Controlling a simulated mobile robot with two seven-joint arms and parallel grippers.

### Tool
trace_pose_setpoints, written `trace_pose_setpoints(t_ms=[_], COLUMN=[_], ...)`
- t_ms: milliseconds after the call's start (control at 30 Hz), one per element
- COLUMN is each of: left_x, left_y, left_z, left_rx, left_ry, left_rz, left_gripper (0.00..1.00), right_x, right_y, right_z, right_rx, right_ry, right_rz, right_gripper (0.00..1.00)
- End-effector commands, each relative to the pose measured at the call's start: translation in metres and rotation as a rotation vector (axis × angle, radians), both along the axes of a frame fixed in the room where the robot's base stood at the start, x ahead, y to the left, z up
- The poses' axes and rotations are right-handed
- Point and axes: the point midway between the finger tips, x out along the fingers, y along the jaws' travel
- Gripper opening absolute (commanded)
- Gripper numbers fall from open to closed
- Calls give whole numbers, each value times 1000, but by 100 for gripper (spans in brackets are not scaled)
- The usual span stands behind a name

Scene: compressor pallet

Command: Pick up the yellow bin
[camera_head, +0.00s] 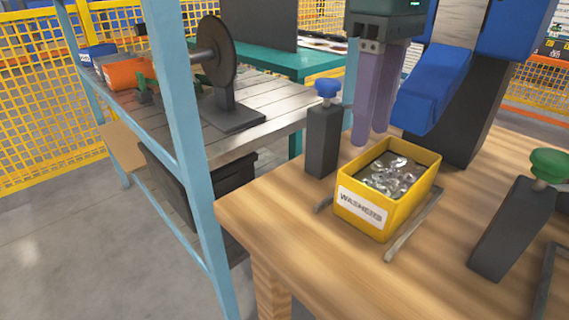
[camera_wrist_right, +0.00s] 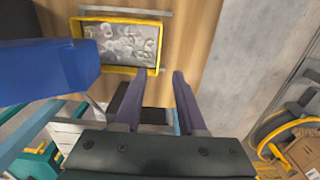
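The yellow bin (camera_head: 402,212) stands upright on the wooden table, with a white label reading WASHERS on its front and many shiny washers inside. It also shows at the top of the right wrist view (camera_wrist_right: 112,69), beyond the fingertips. My right gripper (camera_head: 370,138) points down with two purple fingers, above and behind the bin's far left side. In the right wrist view its fingers (camera_wrist_right: 155,88) are spread apart with nothing between them. They do not touch the bin. My left gripper is in neither view.
A dark block with a blue knob (camera_head: 323,130) stands left of the bin, close to the gripper. Another with a green knob (camera_head: 512,225) stands to the right. Metal rails (camera_head: 414,226) flank the bin on the wooden table (camera_head: 290,225). A blue-framed shelf (camera_head: 190,150) is at left.

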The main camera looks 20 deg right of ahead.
Motion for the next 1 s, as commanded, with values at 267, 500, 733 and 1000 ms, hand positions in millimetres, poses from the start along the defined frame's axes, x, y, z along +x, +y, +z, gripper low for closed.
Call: trace_pose_setpoints(t_ms=[267,500,733,1000], left_x=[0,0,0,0], left_y=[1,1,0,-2], left_z=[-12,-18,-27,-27], left_rx=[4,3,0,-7], left_ry=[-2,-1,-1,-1], left_rz=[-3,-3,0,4], left_gripper=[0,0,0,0], right_x=[0,-3,-7,-7], right_y=[-3,-4,-6,-6], right_z=[-37,-60,-95,-99], right_rx=[-1,-1,-1,-1], right_ry=[4,3,3,1], right_rz=[-9,-8,-8,-7], right_gripper=[40,40,40,40])
